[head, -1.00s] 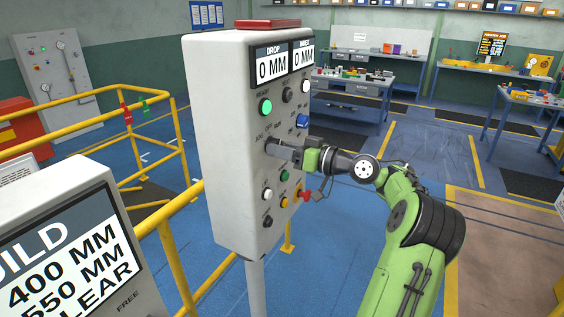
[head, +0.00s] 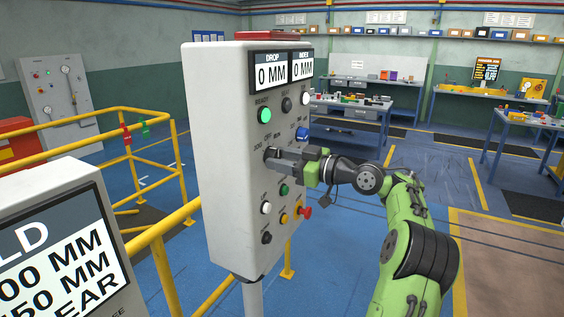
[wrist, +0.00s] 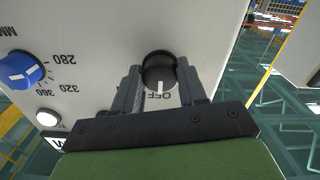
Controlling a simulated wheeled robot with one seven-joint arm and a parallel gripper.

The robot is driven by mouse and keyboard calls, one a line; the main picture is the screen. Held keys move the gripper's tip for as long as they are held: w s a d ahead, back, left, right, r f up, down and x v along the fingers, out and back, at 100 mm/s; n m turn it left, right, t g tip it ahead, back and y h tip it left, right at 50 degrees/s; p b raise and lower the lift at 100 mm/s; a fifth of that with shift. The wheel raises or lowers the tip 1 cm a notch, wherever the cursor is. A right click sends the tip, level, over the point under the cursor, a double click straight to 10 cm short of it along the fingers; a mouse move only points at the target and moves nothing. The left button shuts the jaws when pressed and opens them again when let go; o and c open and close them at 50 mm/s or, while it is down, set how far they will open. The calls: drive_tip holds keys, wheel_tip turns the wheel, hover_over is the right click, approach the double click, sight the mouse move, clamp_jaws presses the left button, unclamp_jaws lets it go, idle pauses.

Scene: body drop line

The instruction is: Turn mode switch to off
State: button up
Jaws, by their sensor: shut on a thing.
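The mode switch is a round black knob (wrist: 158,72) on the face of the grey control panel (head: 220,130). In the wrist view the white line on the knob points at the OFF label, which appears upside down. My gripper (wrist: 159,76) has one finger on each side of the knob and is shut on it. In the head view my gripper (head: 272,158) reaches the panel face just below the JOG, OFF and RUN labels, and its fingers hide the knob.
A lit green button (head: 264,116) is above the switch. A blue dial (head: 302,134) and a red knob (head: 305,212) are near my gripper. A yellow railing (head: 160,240) and a second display box (head: 50,240) stand left. Open floor lies right.

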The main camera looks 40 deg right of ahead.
drive_tip(key=o, duration=1.1)
drive_tip(key=shift+c, duration=0.2)
drive_tip(key=p+v, duration=0.1)
drive_tip(key=v, duration=1.4)
drive_tip(key=shift+s, duration=0.4)
drive_tip(key=shift+d, duration=0.1)
